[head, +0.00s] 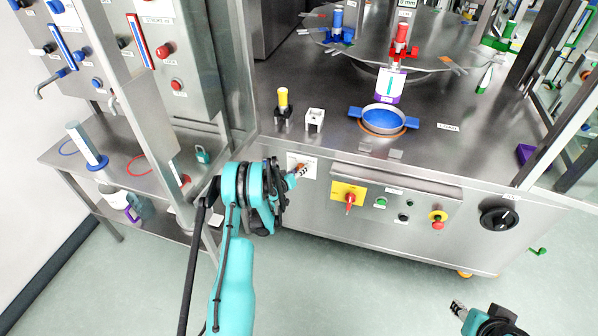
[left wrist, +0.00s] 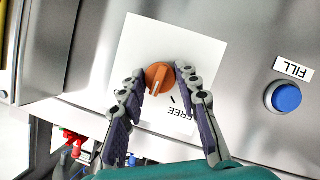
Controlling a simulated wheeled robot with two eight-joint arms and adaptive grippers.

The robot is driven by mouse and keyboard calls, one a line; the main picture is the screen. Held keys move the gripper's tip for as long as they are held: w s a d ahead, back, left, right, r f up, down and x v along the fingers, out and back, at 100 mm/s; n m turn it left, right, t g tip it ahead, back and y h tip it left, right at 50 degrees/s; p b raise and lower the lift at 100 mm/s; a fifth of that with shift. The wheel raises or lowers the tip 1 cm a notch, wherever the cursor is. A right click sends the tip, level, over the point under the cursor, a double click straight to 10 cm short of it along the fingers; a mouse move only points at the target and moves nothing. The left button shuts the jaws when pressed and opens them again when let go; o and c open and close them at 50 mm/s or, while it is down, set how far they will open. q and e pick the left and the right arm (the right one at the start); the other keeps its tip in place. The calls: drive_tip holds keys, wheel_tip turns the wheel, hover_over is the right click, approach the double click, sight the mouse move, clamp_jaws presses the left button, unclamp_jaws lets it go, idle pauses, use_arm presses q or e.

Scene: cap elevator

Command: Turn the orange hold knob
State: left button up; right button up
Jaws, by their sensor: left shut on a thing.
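The orange hold knob (left wrist: 159,78) sits on a white plate (left wrist: 200,50) on the machine's steel front panel, with a pale pointer line on its face and the word FREE beside it. My left gripper (left wrist: 160,72) has a finger on each side of the knob and is shut on it. In the head view the left gripper (head: 297,173) reaches the panel's left part and mostly covers the knob. My right gripper (head: 458,308) is low at the right, away from the panel; its fingers are too small to judge.
A blue FILL button (left wrist: 286,97) is near the knob. The panel also has a red switch on a yellow plate (head: 348,194), a yellow-and-red button (head: 437,219) and a black dial (head: 498,217). A blue bowl (head: 384,116) is on the deck above.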

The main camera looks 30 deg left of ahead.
use_arm(q)
drive_tip(key=n+t+h, duration=0.1)
drive_tip(key=n, duration=0.2)
drive_tip(key=shift+a, duration=0.15)
drive_tip(key=shift+f+n+t+h, duration=0.15)
drive_tip(key=shift+n+t+h, duration=0.65)
drive_tip(key=shift+n, duration=0.8)
drive_tip(key=o, duration=1.2)
drive_tip(key=shift+c, duration=0.2)
